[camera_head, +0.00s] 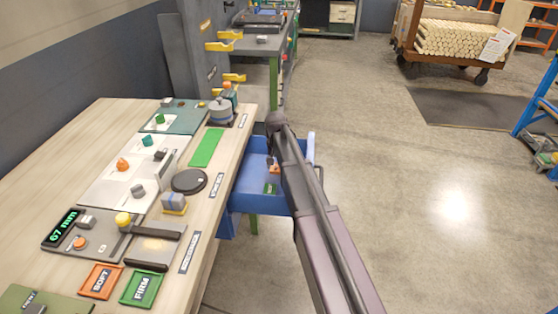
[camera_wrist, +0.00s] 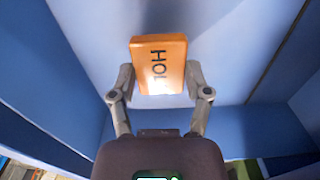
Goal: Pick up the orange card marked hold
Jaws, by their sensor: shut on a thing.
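The orange card (camera_wrist: 159,64), a thick block with dark letters reading HOLD, is between the two fingers of my gripper (camera_wrist: 159,82) in the wrist view. The fingers press on its left and right sides, so my gripper is shut on it. Blue walls of the bin (camera_wrist: 50,60) surround it. In the head view a small orange patch (camera_head: 275,169) shows inside the blue bin (camera_head: 248,190), beside my arm. My arm hides much of the bin, and I cannot tell the card's height above the bin floor.
The wooden bench (camera_head: 225,170) lies left of the bin, with a black round pad (camera_head: 189,181), an orange SOFT tray (camera_head: 101,281) and a green FIRM tray (camera_head: 141,287). A cart of wood (camera_head: 460,38) stands at the back right. The floor to the right is open.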

